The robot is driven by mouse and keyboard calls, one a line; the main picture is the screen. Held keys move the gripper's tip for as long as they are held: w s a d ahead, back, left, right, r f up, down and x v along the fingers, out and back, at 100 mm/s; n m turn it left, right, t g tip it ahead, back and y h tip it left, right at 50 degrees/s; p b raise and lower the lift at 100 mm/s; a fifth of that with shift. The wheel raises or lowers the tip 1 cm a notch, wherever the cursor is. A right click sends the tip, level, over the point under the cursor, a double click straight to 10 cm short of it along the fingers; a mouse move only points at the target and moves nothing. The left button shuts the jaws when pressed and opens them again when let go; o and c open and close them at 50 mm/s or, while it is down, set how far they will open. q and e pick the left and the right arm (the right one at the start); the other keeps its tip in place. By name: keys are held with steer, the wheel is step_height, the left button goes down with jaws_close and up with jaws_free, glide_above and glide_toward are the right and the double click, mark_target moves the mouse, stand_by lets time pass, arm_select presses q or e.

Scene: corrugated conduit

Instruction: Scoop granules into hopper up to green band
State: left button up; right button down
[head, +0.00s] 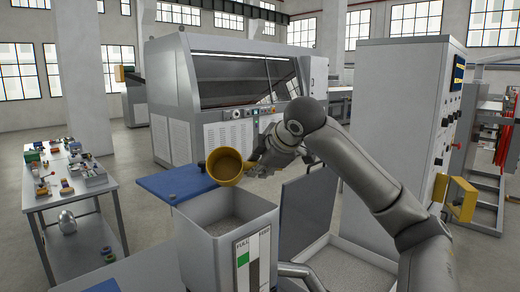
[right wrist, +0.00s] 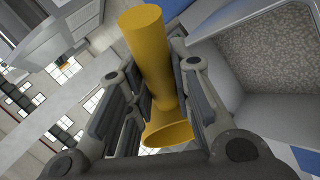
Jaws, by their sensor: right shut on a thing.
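The yellow scoop (head: 222,170) is above the back of the hopper in the head view, tilted with its round mouth facing the camera. No granules show inside it. My right gripper (head: 258,168) is shut on the scoop's handle, which also shows between the fingers in the right wrist view (right wrist: 148,55). The grey hopper (head: 195,246) is open on top, and grey granules (head: 228,226) lie inside below its rim. The granule level against the band cannot be read. My left gripper is out of view.
A blue lid (head: 170,183) is beside the hopper's back left. An open bin of granules (head: 350,268) stands right of the hopper, with a raised grey panel (head: 307,210) behind. A table with small parts (head: 80,196) is at left; a control cabinet (head: 395,110) is at right.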

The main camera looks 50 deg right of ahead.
steer(key=g+y+p, duration=0.1)
steer(key=p, duration=0.1)
steer(key=g+y+p, duration=0.1)
steer(key=p, duration=0.2)
steer(key=d+m+g+y+p, duration=0.1)
steer(key=p, duration=0.2)
steer(key=shift+w+g+y, duration=0.3)
steer(key=shift+w+y, duration=0.1)
steer(key=shift+d+f+p, duration=0.1)
steer(key=shift+f+p, duration=0.1)
steer(key=shift+p, duration=0.3)
steer(key=w+g+y, duration=0.1)
steer(key=w+d+r+g+y, duration=0.1)
steer(key=d+m+g+y, duration=0.1)
steer(key=y, duration=0.1)
steer(key=shift+w+d+r+g+b, duration=0.1)
steer(key=shift+w+r+g+b, duration=0.2)
steer(key=shift+w, duration=0.1)
steer(key=shift+d+r, duration=0.25)
steer(key=shift+s+f, duration=0.1)
steer(key=shift+s, duration=0.05)
